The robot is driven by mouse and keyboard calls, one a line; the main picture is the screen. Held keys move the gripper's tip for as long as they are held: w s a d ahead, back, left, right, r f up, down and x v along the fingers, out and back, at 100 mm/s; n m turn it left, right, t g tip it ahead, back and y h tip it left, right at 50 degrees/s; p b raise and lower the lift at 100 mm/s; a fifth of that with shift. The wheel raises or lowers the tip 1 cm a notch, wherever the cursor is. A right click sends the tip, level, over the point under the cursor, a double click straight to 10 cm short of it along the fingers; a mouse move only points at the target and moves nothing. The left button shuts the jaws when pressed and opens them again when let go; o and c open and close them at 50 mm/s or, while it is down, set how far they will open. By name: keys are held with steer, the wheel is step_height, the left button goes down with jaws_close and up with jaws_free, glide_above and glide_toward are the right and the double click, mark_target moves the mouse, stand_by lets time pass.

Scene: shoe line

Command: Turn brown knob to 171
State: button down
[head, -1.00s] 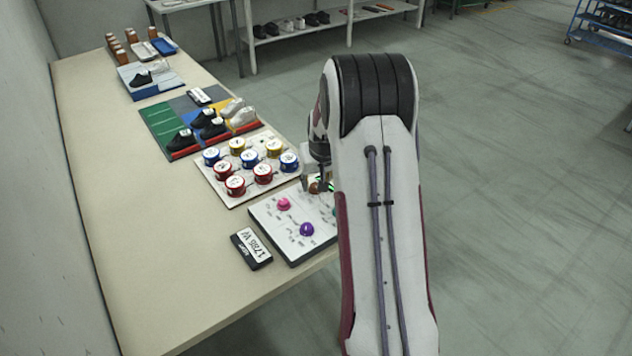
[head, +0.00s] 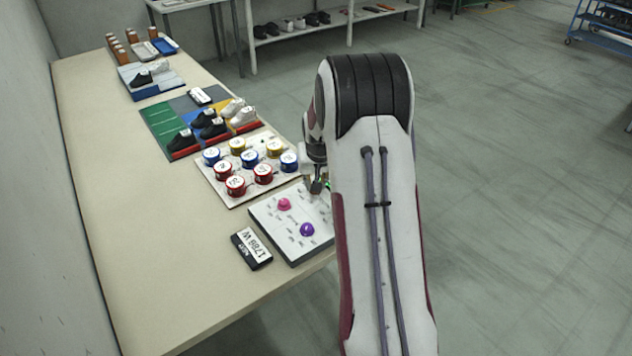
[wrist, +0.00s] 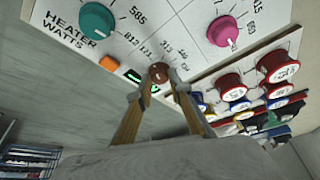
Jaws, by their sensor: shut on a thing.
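The brown knob (wrist: 159,73) sits on the white control panel (wrist: 72,50), with small printed numbers around it. My gripper (wrist: 157,86) is shut on the brown knob, with one finger on each side of it in the wrist view. I cannot tell which number the knob points to. In the head view my gripper (head: 318,186) is at the panel's (head: 268,220) far right part, where my arm hides the brown knob. A small green-lit display (wrist: 143,79) beside the knob is partly covered by a finger, so its reading is unclear.
A teal knob (wrist: 97,20), an orange block (wrist: 113,64) and a pink knob (wrist: 223,31) are on the panel. A purple knob (head: 307,229) is nearer the front. A black-and-white "1786 W" sign (head: 252,249) lies left of the panel. Red, blue and yellow round pieces (head: 235,185) stand behind.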

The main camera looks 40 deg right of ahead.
steer(key=c, duration=1.8)
jaws_free()
steer(key=shift+c, duration=0.2)
steer(key=shift+r, duration=0.1)
steer(key=v, duration=1.1)
steer(key=shift+r, duration=0.4)
steer(key=shift+s, duration=0.15)
